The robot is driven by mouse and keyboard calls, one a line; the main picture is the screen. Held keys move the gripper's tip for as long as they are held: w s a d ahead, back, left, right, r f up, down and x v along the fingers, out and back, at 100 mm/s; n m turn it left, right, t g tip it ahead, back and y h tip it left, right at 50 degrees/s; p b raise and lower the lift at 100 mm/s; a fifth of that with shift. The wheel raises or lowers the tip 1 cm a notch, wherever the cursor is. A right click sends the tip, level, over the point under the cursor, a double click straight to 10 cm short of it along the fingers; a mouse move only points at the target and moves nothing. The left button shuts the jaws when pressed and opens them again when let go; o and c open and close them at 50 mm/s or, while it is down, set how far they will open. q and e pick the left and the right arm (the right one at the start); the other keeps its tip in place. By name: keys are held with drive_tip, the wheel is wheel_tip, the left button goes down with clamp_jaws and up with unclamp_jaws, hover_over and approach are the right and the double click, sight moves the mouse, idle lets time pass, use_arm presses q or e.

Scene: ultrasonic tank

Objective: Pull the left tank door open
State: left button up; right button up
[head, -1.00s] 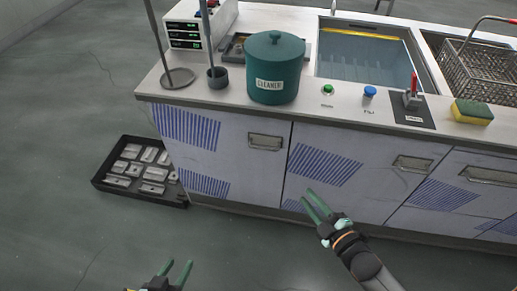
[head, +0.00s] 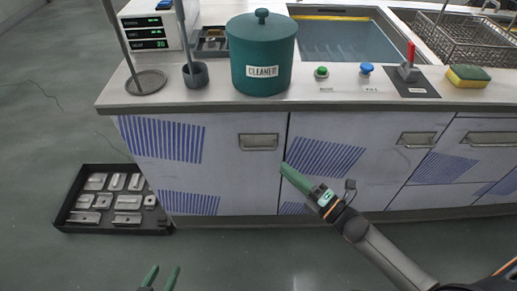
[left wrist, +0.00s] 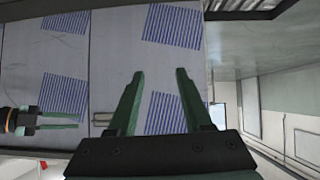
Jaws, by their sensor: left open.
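The left tank door (head: 222,172) is a pale panel with blue stripes, shut flush in the cabinet front. Its recessed metal handle (head: 259,141) is near the door's upper right corner. In the left wrist view the door (left wrist: 130,60) fills the middle, with the handle (left wrist: 103,118) left of the fingers. My left gripper (head: 160,279) is open and empty at the bottom edge of the head view, apart from the door. My right gripper (head: 283,168) is in front of the seam beside the second door; its fingers overlap in the head view but show apart in the left wrist view (left wrist: 78,121).
A black tray of metal parts (head: 65,208) lies on the floor left of the cabinet. A teal cleaner pot (head: 262,50), buttons and a red-handled switch (head: 409,70) stand on the countertop. The floor before the left door is clear.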

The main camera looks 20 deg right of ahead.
sight(260, 148)
use_arm(q)
drive_tip(key=w+r+t+b, duration=0.1)
drive_tip(key=w+r+t, duration=0.2)
drive_tip(key=r, duration=0.3)
drive_tip(key=shift+w+a+m, duration=0.15)
drive_tip(key=shift+w+m, duration=0.15)
drive_tip(key=shift+w, duration=0.1)
use_arm(e)
drive_tip(key=shift+x, duration=5.3)
use_arm(q)
drive_tip(key=shift+r, duration=0.1)
use_arm(e)
drive_tip(key=shift+c, duration=0.2)
clamp_jaws()
